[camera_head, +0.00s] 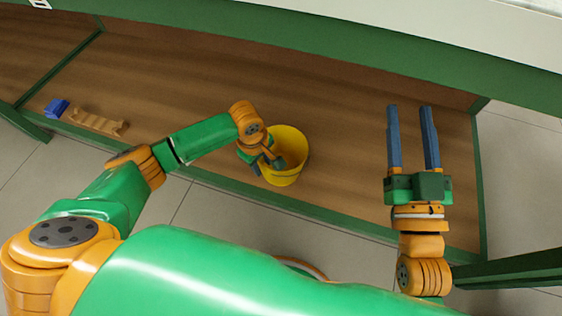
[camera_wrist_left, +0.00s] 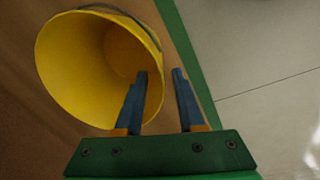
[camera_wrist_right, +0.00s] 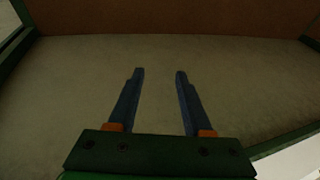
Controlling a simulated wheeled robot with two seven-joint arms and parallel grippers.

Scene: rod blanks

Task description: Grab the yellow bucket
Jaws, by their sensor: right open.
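The yellow bucket (camera_head: 285,178) stands on the brown shelf surface near its front edge, in the middle of the head view. In the left wrist view the bucket (camera_wrist_left: 85,60) shows its open mouth and a dark handle along the rim. My left gripper (camera_wrist_left: 161,72) is open at the rim nearest the shelf edge. One finger is over the inside of the bucket and the other is outside the wall. In the head view the left gripper (camera_head: 265,164) is partly hidden by its wrist. My right gripper (camera_head: 410,108) is open and empty, well right of the bucket.
The brown shelf (camera_head: 340,120) has green edging and a green beam along the back. A blue block (camera_head: 56,108) and a tan notched piece (camera_head: 97,121) lie at the far left. The shelf between the bucket and my right gripper is clear.

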